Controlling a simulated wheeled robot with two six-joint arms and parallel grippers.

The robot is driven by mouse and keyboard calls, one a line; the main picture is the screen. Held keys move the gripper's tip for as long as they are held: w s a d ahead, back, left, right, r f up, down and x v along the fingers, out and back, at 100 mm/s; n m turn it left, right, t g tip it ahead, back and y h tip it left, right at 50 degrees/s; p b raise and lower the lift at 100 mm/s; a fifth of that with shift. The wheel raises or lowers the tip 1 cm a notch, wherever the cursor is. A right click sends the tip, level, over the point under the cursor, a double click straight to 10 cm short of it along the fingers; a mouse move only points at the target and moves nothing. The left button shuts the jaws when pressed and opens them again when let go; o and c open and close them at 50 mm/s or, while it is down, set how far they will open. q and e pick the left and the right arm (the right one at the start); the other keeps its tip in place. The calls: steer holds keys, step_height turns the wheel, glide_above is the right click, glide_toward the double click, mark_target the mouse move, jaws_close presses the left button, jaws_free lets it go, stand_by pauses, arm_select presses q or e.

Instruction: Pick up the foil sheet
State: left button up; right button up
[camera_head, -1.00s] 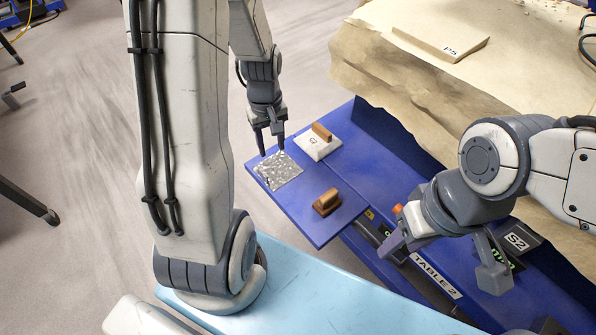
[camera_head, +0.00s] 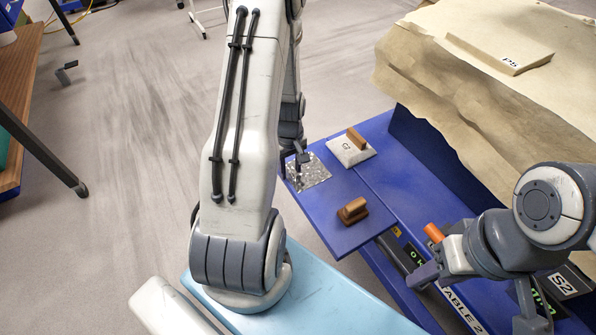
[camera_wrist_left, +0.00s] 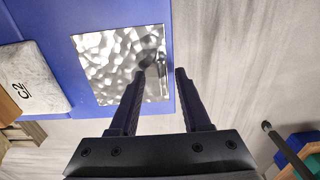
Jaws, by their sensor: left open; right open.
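The foil sheet (camera_head: 308,171) is a crinkled silver square lying flat on the blue shelf near its outer edge. It also shows in the left wrist view (camera_wrist_left: 112,62), with one corner at the shelf's edge. My left gripper (camera_head: 293,168) is open and empty at the foil's left side. In the left wrist view the left gripper (camera_wrist_left: 160,75) has one finger over the foil and the other beyond the shelf's edge, over the floor. I cannot tell whether it touches the foil. My right gripper (camera_head: 475,290) is open at the lower right, away from the foil.
An orange cylinder (camera_head: 434,233) is near my right gripper. A paper-covered table (camera_head: 450,95) stands behind.

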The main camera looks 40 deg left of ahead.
arm_select(q)
steer(key=shift+f, duration=0.6)
jaws_close()
stand_by(1.0)
